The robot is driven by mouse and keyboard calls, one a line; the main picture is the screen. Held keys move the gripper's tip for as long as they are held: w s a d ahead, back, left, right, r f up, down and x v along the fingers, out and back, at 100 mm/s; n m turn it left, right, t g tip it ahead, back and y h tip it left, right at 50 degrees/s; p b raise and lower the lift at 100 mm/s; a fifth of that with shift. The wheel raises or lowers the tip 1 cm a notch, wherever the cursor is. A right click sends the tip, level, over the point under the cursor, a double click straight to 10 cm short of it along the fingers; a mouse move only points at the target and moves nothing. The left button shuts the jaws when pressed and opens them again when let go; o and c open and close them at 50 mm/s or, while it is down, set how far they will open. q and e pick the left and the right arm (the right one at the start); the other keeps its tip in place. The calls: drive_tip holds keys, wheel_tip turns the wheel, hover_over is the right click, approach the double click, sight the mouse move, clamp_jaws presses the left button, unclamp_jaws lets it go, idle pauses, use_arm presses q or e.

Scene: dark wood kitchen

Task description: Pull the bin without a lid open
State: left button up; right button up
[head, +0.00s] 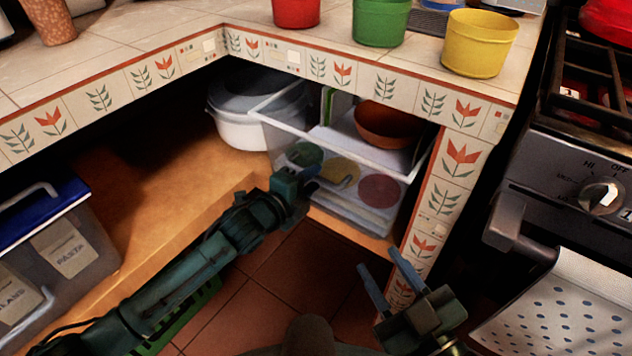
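The bin without a lid (294,142) is a clear, open-topped container on the lower shelf in the corner under the counter. Flat items with green, yellow and red discs show through its front. My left arm reaches in from the left, and its gripper (325,181) is at the front of this bin, by what looks like a pale handle. The fingertips are small and overlap the handle, so I cannot tell whether they are closed on it. My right gripper (390,278) is open and empty, low in front of the tiled post.
A clear bin with a blue lid (35,212) stands on the shelf at left. The tiled post (440,205) and stove (590,185) bound the right.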

use_arm(q)
drive_tip(key=shift+x, duration=1.2)
drive_tip(key=shift+c, duration=0.5)
clamp_jaws()
